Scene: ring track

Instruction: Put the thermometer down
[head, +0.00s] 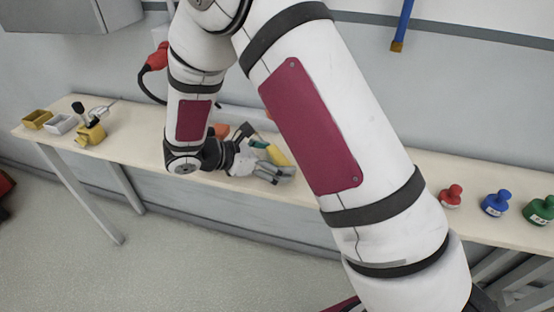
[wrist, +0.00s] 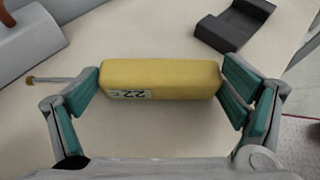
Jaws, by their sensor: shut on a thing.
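The thermometer (wrist: 160,77) is a yellow block with a small display reading 22 and a thin metal probe sticking out to the left in the wrist view. My gripper (wrist: 160,92) is shut on it, with a green-padded finger at each end. In the head view the yellow body (head: 278,154) shows at my gripper (head: 268,168), over the bench (head: 140,140). Part of it is hidden by the fingers. I cannot tell whether it touches the bench top.
Yellow and grey bins (head: 61,123) and a yellow stand (head: 90,134) are at the bench's left end. Red, blue (head: 495,204) and green knobbed pieces stand at the right. A dark grey holder (wrist: 236,24) lies beyond the thermometer.

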